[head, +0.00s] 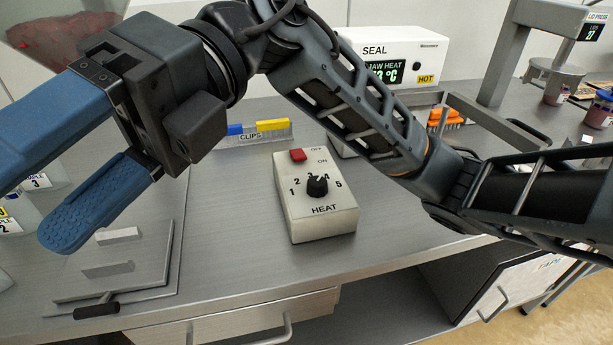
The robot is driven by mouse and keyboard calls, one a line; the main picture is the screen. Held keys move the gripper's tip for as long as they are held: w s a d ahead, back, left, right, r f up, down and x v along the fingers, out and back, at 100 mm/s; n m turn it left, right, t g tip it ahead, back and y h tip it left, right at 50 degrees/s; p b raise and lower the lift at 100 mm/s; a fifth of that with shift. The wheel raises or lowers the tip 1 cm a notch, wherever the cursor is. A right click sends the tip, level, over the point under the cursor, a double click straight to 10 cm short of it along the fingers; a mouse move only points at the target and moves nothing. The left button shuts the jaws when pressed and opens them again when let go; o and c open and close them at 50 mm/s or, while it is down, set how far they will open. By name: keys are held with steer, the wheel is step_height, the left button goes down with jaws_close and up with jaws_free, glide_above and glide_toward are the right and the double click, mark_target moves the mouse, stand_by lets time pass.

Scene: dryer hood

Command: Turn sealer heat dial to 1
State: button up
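The heat control box (322,222) is a pale box on the grey bench, with "HEAT" on its front and numbers 1 to 5. Its black heat dial (317,187) has a white mark that appears to point up and slightly right, between 3 and 4. A red switch (297,155) sits above, near OFF and ON labels. The white sealer (405,45) behind reads "JAW HEAT", its number partly hidden by my arm, with a yellow HOT label. My gripper (35,190) has blue fingers spread apart, at the left, away from the dial. One finger runs out of frame.
A clips holder (252,139) with blue and yellow clips stands behind the box. A flat plate with a dark handle (97,310) lies at front left. A lid press (552,20) stands at back right. My arm crosses above the bench.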

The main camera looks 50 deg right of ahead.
steer(key=w+d+f+m+t+h, duration=0.1)
steer(key=w+d+f+t+h, duration=0.15)
steer(key=d+f+h, duration=0.2)
steer(key=m+h+b, duration=0.1)
steer(key=m+h, duration=0.4)
steer(key=h, duration=0.6)
glide_above(319, 182)
steer(key=shift+t, duration=0.35)
step_height(319, 182, down, 8)
steer(key=shift+a, duration=0.1)
steer(key=shift+d+f, duration=0.15)
steer(key=shift+d, duration=0.05)
steer(key=shift+f, duration=3.75)
steer(key=c, duration=1)
